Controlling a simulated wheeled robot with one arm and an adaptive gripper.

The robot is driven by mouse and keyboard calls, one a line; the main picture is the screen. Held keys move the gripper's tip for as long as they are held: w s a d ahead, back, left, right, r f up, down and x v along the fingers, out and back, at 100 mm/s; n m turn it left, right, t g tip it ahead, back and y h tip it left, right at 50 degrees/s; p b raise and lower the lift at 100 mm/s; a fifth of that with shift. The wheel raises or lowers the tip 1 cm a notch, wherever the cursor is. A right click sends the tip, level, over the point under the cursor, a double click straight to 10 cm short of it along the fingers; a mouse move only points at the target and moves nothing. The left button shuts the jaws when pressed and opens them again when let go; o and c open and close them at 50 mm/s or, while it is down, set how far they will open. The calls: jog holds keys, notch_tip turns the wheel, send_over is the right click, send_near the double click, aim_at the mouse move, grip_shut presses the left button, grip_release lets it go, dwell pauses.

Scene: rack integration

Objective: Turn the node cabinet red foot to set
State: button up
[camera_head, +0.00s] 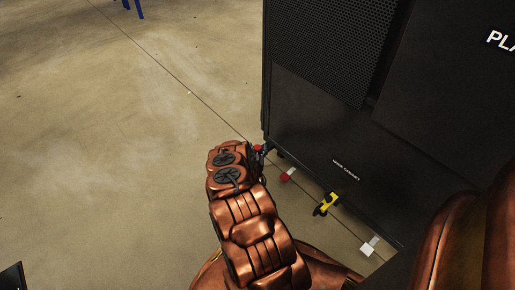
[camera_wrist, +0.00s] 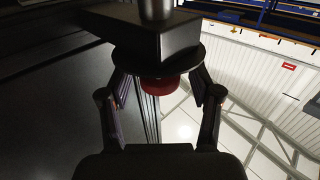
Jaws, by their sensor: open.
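The node cabinet (camera_head: 315,125) is a tall black unit with a perforated upper panel, on the right in the head view. A red foot part (camera_head: 258,148) shows at its near left bottom corner. In the wrist view a dark red round part (camera_wrist: 165,83) sits below a black disc (camera_wrist: 160,60), between the fingers. My gripper (camera_wrist: 160,98) is open, one finger on each side of the red part. I cannot tell whether the fingers touch it. In the head view my copper arm hides most of the gripper.
Along the cabinet's bottom edge are a red-and-white piece (camera_head: 287,175), a yellow piece (camera_head: 326,204) and a white piece (camera_head: 369,246). Blue legs (camera_head: 133,8) stand far back at the top.

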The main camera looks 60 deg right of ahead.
jog(key=v, duration=1.1)
jog(key=shift+s+a, duration=0.2)
jog(key=shift+a, duration=0.1)
jog(key=shift+w+r, duration=0.1)
